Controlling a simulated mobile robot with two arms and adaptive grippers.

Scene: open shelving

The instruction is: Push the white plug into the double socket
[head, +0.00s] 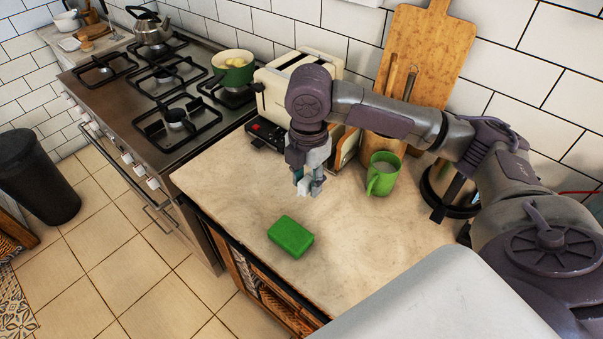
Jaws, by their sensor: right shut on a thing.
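My right gripper (309,187) points down over the counter, in front of the toaster. It is shut on a small white piece, which looks like the white plug (303,188). The fingers partly hide it, and its pins cannot be made out. A low black block with red marks (267,133) sits on the counter in front of the toaster, to the left of my gripper; I cannot tell whether it is the double socket. No other socket can be made out. My left gripper is not in view.
A cream toaster (273,93) stands behind the gripper. A green mug (382,174) stands to its right, and a green sponge-like block (291,236) lies in front. A wooden board (433,52) leans on the wall. The counter (225,185) is clear at front left, beside the stove.

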